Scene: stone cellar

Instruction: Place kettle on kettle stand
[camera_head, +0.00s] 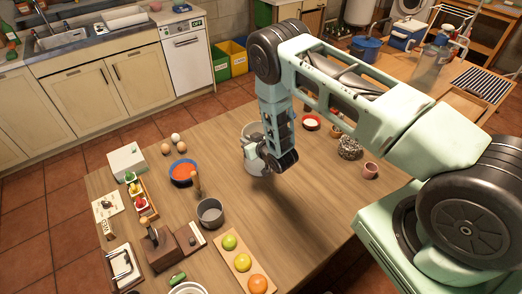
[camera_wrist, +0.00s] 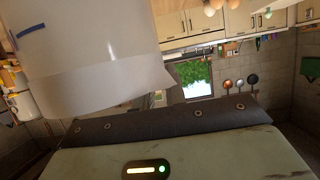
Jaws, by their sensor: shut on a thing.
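My gripper (camera_head: 278,160) is over the middle of the wooden table, shut on a pale grey-white vessel (camera_head: 251,150), which I take to be the kettle. The arm hides part of it in the head view. In the wrist view the kettle's smooth white side (camera_wrist: 95,60) fills the upper left, close to the camera. Its handle is not clear, and the fingertips are hidden. I cannot tell whether its bottom touches the table. I cannot make out a kettle stand for certain; it may be hidden behind the kettle or arm.
A pink cup (camera_head: 370,170) and a patterned pot (camera_head: 349,148) stand right. Bare wood lies between.

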